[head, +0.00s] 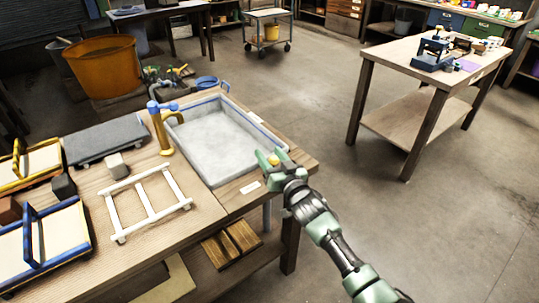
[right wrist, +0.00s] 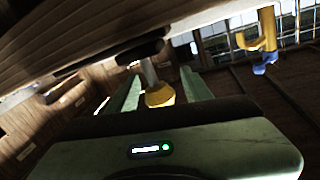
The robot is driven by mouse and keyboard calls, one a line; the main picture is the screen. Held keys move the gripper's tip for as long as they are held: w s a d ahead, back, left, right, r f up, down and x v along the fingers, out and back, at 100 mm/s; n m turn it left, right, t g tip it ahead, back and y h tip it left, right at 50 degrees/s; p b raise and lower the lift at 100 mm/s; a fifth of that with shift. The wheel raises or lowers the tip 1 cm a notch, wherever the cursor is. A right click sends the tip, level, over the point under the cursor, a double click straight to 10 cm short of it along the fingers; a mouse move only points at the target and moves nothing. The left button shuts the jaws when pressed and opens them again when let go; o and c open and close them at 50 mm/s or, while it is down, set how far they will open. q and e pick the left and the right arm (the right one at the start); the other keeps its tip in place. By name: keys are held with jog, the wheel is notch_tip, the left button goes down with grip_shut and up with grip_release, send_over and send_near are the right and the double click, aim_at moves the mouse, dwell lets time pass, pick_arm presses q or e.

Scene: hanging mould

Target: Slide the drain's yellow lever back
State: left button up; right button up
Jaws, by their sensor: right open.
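The drain's yellow lever (head: 274,160) shows as a small yellow knob at the front right corner of the grey basin (head: 215,178). In the right wrist view its rounded yellow end (right wrist: 160,96) sits on a metal stem from a dark round mount (right wrist: 140,51). My right gripper (head: 270,157) is open at the knob. In the right wrist view the knob appears between its two green fingers (right wrist: 160,88); I cannot tell whether they touch it. The gripper hides part of the lever in the head view. My left gripper is not in view.
A yellow tap with a blue handle (head: 160,128) stands at the basin's left edge. A white frame (head: 146,204) and a grey slab (head: 104,139) lie on the wooden table (head: 205,207). The floor to the right is clear up to another table (head: 390,52).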

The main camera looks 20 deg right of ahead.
jog(key=shift+w, duration=0.25)
jog(key=shift+c, duration=0.3)
grip_shut()
dwell(0.9)
